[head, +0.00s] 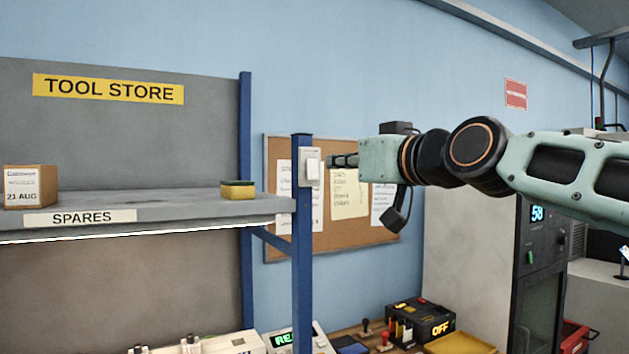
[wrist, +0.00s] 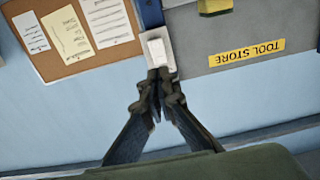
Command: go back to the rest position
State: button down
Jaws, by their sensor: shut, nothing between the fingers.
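My gripper (head: 344,160) is shut and empty, held out level to the left at the height of the shelf. Its fingertips are close to a white wall switch (head: 311,167) mounted on the blue shelf post. In the wrist view my gripper (wrist: 157,76) points at the white switch (wrist: 156,48), its closed fingertips overlapping the lower edge of the plate. I cannot tell whether they touch it. My arm reaches in from the right of the head view.
The shelf (head: 180,208) left of the post holds a cardboard box (head: 31,186) and a yellow sponge (head: 237,190). A cork board (head: 276,217) hangs behind. Below are a black box reading OFF (head: 421,320), a yellow tray (head: 459,345) and a tall cabinet (head: 468,240).

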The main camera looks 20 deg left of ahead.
jog(key=shift+s+d, duration=0.45)
jog(key=shift+d, duration=0.05)
jog(key=s+d+f+m+g+h+p, duration=0.1)
jog(key=s+d+f+m+g+h, duration=0.1)
jog(key=s+d+f, duration=0.5)
jog(key=s+d+f+m+g+h+p, duration=0.1)
jog(key=s+d+f+m+h, duration=0.3)
jog(key=d+f, duration=0.9)
jog(key=s+d+f+m+g+h+p, duration=0.1)
jog(key=s+d+f+m+g+h, duration=0.2)
jog(key=f, duration=1.6)
jog(key=s+d+h, duration=0.4)
jog(key=s+d, duration=0.3)
jog(key=s, duration=0.1)
jog(key=shift+s+d+m+h+p, duration=0.3)
jog(key=shift+d+m+h+p, duration=0.05)
jog(key=shift+m+h+p, duration=0.05)
jog(key=shift+a, duration=0.1)
